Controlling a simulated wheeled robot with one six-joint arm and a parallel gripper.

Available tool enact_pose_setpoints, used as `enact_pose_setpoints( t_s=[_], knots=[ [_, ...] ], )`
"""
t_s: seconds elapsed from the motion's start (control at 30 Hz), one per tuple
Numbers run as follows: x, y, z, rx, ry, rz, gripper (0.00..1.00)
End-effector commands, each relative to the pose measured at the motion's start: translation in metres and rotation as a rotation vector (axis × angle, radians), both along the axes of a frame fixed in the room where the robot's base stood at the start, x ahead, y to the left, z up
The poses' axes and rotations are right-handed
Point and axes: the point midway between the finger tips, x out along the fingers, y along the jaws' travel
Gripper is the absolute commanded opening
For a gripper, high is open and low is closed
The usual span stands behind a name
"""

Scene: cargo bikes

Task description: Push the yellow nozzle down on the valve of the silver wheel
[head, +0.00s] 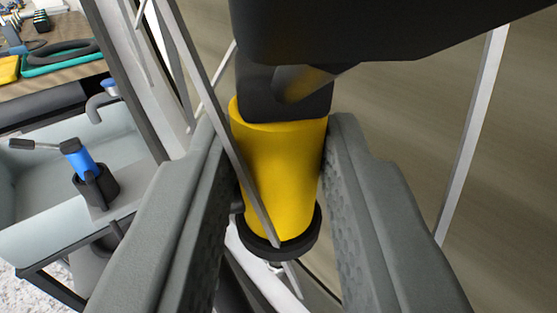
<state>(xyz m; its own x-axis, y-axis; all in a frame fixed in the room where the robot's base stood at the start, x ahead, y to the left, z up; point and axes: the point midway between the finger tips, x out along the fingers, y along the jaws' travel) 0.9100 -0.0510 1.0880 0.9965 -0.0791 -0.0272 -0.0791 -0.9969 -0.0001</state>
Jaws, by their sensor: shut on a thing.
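The yellow nozzle (277,175) is a yellow cylinder with a dark collar at its lower end, in the middle of the head view. My gripper (280,190) is shut on it, with one grey finger on each side. A black part joins its upper end. A silver spoke (230,140) crosses in front of the nozzle. The silver wheel's rim (265,262) shows partly below the collar. The valve is not clearly visible, so I cannot tell whether the nozzle is on it.
Other spokes (472,130) stand to the right and left, close to my fingers. At the left is a pale basin (45,240) with a tap and a blue-handled tool (80,160) in a black holder. A wooden bench (50,75) holds tools at upper left.

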Motion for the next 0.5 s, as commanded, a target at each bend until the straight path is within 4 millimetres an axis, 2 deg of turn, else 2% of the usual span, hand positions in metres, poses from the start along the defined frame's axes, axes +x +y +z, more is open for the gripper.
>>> enact_pose_setpoints(
  t_s=[0.3,0.33,0.43,0.5],
  knots=[
    [0.0000,0.0000,0.0002,0.000,-0.001,0.000,0.04],
    [0.0000,0.0000,0.0002,0.000,-0.001,0.000,0.27],
    [0.0000,0.0000,0.0002,0.000,-0.001,0.000,0.46],
    [0.0000,0.0000,0.0002,0.000,-0.001,0.000,0.50]
  ],
)
